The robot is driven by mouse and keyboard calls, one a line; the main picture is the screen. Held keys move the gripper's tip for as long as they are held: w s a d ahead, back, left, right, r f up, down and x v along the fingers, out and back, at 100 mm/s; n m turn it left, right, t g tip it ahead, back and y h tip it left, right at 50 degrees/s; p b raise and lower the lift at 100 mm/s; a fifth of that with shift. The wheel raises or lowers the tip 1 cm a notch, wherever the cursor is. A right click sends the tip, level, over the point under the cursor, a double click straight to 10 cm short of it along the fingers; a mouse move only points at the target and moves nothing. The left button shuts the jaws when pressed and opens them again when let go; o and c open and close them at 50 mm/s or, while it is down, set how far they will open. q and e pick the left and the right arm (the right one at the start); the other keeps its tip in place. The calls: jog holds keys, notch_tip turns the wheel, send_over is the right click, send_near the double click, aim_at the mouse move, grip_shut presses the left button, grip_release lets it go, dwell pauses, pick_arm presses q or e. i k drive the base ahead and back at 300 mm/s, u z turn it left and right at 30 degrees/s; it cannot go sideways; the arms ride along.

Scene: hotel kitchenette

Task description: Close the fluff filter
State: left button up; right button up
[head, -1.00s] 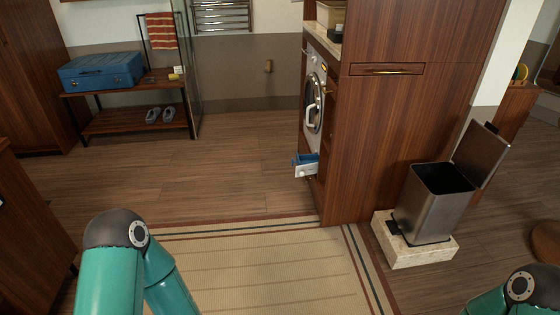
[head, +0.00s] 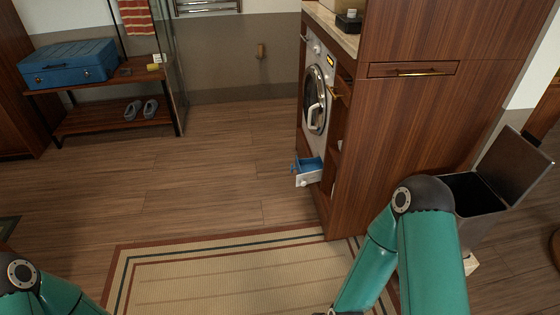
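The fluff filter (head: 308,173) is a small drawer with a white front and blue inside, low on the front of the washing machine (head: 316,95). It is pulled out and sticks out to the left of the machine. The machine's round door looks shut. My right arm (head: 400,240) reaches in at the lower right, in front of the wooden cabinet. Its gripper is at or below the bottom edge, with only a small dark part showing, well short of the filter. My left arm shows at the lower left corner, and its gripper is out of view.
A wooden cabinet (head: 430,120) encloses the machine. An open metal bin (head: 474,197) stands at the right, partly behind my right arm. A striped rug (head: 210,280) lies in front. A bench (head: 100,120) with a blue suitcase (head: 70,63) is at the left. The wooden floor between is clear.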

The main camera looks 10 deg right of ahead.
aim_at(306, 166)
jog(key=z, duration=0.1)
jog(key=i, duration=0.75)
jog(key=z, duration=0.5)
jog(key=k, duration=0.6)
jog(key=z, duration=0.35)
jog(key=i, duration=0.7)
jog(key=z, duration=0.4)
jog(key=i, duration=1.05)
jog(key=u, duration=0.65)
